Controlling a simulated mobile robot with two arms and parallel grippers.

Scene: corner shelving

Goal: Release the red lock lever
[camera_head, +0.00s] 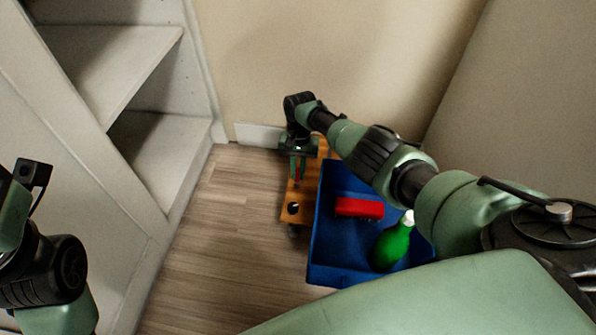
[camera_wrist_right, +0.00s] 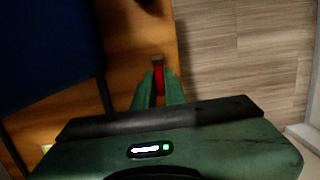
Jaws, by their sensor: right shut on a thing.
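The red lock lever (camera_wrist_right: 159,78) is a small red piece at the edge of a wooden board. In the right wrist view it lies between the green fingers of my right gripper (camera_wrist_right: 160,88), which are shut on it. In the head view the right gripper (camera_head: 298,172) points down at the board's left side, and a bit of red shows at its fingertips. The wooden board (camera_head: 290,213) has a dark hole near its front end and a caster under it. My left arm shows at the left edge, and its fingers cannot be made out.
A blue crate (camera_head: 335,272) stands on the board's right side, holding a red block (camera_head: 359,208) and a green bottle (camera_head: 391,246) with a white cap. White shelving (camera_head: 107,75) is at the left. Walls close in behind and at right. The wood floor (camera_head: 215,225) left of the board is clear.

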